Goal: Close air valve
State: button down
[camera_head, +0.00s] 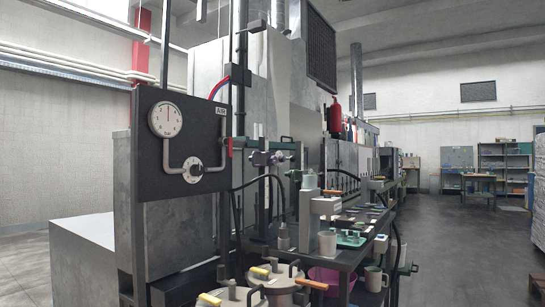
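A dark panel (150,172) marked "AIR" stands upright at the left. A small red part (229,146), perhaps a valve handle, shows at the panel's right edge. I cannot tell its exact position or which of these parts is the air valve. My gripper is not in view.
A bench (345,258) with cups and tools projects right of the panel. Lidded pots (232,298) stand in front of it, with a pink bucket (330,281) beside them. A red extinguisher (335,117) is behind. Grey floor (462,240) is open at the right.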

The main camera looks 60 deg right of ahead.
aim_at(228, 141)
jog(key=k+l, duration=0.1)
jog(key=l, duration=0.55)
jog(key=k+l, duration=0.1)
jog(key=l, duration=0.55)
jog(key=k+l, duration=0.1)
jog(key=l, duration=0.6)
jog(key=k+l, duration=0.1)
jog(key=l, duration=0.55)
jog(key=k+l, duration=0.1)
jog(key=l, duration=0.55)
